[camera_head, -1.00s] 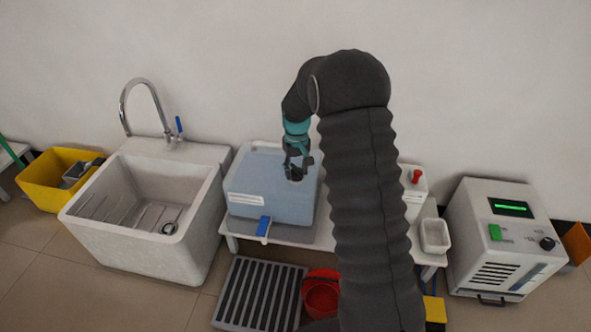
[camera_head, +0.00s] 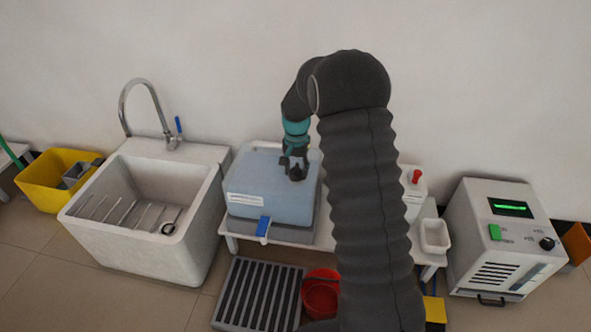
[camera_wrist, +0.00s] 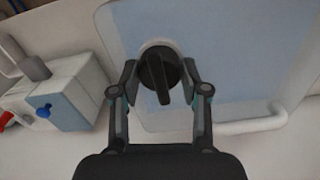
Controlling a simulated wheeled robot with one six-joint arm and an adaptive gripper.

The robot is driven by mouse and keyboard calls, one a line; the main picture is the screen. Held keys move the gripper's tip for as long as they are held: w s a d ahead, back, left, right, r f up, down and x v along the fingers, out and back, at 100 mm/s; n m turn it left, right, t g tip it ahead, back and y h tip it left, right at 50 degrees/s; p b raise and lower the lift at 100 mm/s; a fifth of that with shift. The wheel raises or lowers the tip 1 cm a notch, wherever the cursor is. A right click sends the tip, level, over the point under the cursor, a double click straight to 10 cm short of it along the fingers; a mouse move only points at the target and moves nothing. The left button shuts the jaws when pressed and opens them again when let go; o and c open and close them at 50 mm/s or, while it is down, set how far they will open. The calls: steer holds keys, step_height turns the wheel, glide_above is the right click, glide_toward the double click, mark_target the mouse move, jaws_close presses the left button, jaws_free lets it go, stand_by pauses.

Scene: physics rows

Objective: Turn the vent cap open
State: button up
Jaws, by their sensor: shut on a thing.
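The vent cap (camera_wrist: 159,70) is a dark round knob with a raised bar, set in a pale ring on top of the blue container (camera_head: 270,190). In the wrist view the bar points down and slightly right. My gripper (camera_wrist: 158,78) has a finger on each side of the cap and is shut on it. In the head view my gripper (camera_head: 295,168) reaches down onto the container's top, and the cap (camera_head: 296,174) shows only in part beneath it. A blue tap (camera_head: 263,226) sits on the container's front.
The container stands on a low white table (camera_head: 325,238). A stone sink (camera_head: 130,240) is at left, and a grey machine (camera_head: 478,250) with a green display is at right. A white cup (camera_head: 434,236) stands on the table. A red bucket (camera_head: 320,298) and a slatted grate (camera_head: 258,295) are on the floor.

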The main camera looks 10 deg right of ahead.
mark_target(296, 168)
stand_by(0.3)
steer(key=o, duration=1.1)
steer(key=shift+o, duration=0.2)
steer(key=shift+r, duration=0.1)
step_height(296, 168, up, 12)
